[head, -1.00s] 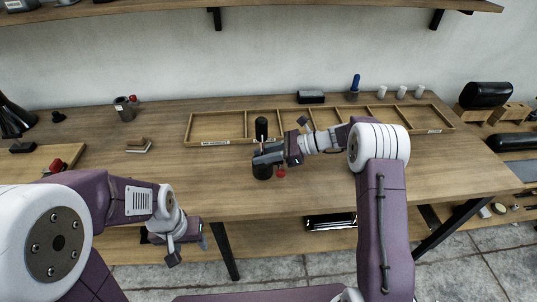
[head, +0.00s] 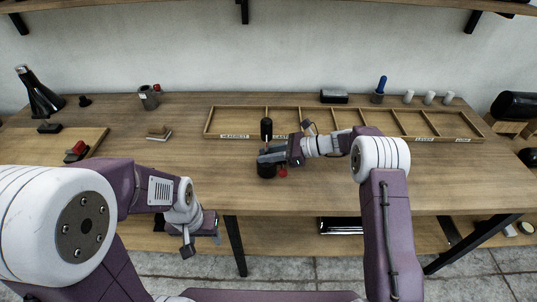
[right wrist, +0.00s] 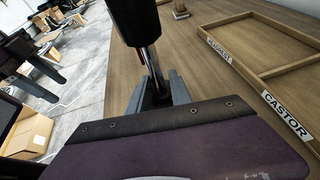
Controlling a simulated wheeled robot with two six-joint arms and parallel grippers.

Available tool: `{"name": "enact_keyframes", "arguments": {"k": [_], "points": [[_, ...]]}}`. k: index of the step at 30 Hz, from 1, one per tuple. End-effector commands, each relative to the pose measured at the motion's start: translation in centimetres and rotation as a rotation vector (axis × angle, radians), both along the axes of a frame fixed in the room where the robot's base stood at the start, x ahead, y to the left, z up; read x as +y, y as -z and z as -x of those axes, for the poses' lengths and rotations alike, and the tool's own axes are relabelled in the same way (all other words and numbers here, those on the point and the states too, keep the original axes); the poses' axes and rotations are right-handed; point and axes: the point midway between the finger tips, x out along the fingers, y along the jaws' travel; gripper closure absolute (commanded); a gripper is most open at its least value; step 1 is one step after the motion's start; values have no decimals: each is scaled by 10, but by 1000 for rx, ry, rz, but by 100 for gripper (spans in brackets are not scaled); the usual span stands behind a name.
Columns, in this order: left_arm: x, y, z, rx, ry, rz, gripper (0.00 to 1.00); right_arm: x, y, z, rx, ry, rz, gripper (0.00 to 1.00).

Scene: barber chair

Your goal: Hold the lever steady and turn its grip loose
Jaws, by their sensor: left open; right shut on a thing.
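The lever stands upright on the workbench, with a black grip (head: 266,128) on top and a round black base (head: 266,170) below. A small red knob (head: 282,171) shows beside the base. My right gripper (head: 266,155) is shut on the lever's rod between grip and base. In the right wrist view, the chrome rod (right wrist: 153,70) runs down between the fingers (right wrist: 157,96), and the black grip (right wrist: 134,20) is above them, partly cut off. My left gripper (head: 204,232) is open and empty, low in front of the bench's edge, well away from the lever.
A divided wooden tray (head: 232,137) with labels lies behind the lever. White cylinders (head: 429,98) stand at the back right.

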Motion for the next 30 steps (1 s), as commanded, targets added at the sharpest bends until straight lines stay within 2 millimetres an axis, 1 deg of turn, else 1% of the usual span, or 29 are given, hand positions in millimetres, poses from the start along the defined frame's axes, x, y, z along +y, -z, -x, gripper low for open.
{"name": "enact_keyframes", "arguments": {"k": [5, 30], "points": [[0, 0, 0, 0, 0, 0, 45, 0, -1, 0, -3, 0, -2, 100], [0, 7, 0, 0, 0, 0, 45, 0, 10, 0, -3, 0, -2, 100]]}}
